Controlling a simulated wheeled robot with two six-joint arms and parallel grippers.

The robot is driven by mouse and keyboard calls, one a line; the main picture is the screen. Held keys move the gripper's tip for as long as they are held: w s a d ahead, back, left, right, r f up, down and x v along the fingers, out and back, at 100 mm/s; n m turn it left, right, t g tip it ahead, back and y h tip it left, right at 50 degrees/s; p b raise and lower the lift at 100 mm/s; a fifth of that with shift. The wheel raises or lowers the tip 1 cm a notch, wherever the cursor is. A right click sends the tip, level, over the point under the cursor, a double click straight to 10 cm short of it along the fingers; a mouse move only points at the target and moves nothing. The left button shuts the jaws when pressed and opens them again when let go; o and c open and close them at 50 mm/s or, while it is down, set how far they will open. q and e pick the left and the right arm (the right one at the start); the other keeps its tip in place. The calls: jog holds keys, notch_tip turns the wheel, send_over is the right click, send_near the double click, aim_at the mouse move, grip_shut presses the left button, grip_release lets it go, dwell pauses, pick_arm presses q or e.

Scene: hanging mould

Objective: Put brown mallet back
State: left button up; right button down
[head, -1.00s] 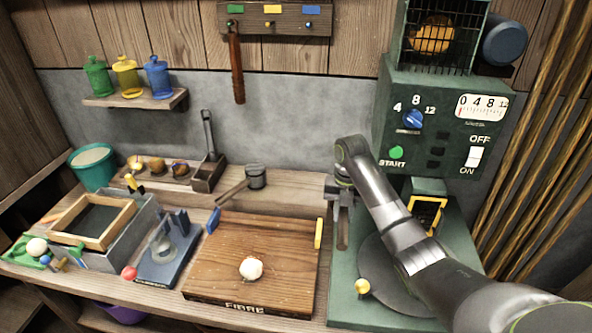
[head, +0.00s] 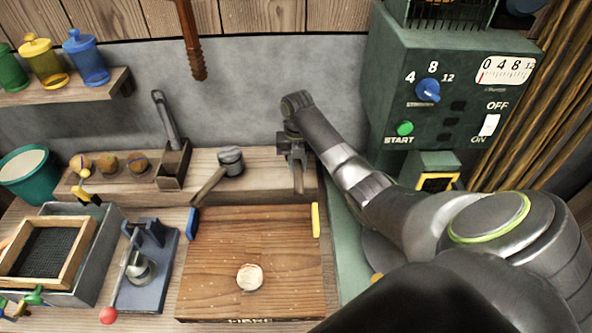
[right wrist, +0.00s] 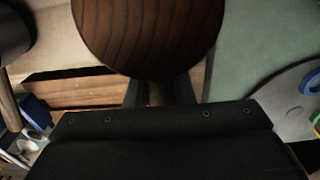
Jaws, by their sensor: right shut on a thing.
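My right gripper (head: 296,153) is shut on the brown mallet, which shows as a small brown piece (head: 298,178) below the jaws in the head view. In the right wrist view the mallet's round, dark-grained wooden head (right wrist: 148,35) is large, with its narrow neck between the jaws. In the head view the gripper is beyond the back right corner of the wooden board (head: 230,235). A long brown wooden tool (head: 190,40) hangs on the wall at the upper left; its top is out of frame. My left gripper is not in view.
A grey-headed mallet (head: 230,160) lies behind the board, left of my gripper. A pale lump (head: 250,277) sits on the board. The green machine (head: 390,90) stands at the right. A shelf (head: 70,88) with jars is at the left. The wall behind my gripper is bare.

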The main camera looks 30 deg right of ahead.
jog(key=shift+w+f, duration=0.15)
jog(key=shift+f, duration=1.9)
jog(key=shift+f, duration=0.1)
jog(key=c, duration=1.3)
grip_release()
jog(key=shift+o, duration=0.2)
jog(key=r, duration=1.2)
jog(key=shift+w+d+r, duration=0.1)
jog(key=shift+w+d, duration=0.05)
jog(key=shift+w, duration=0.05)
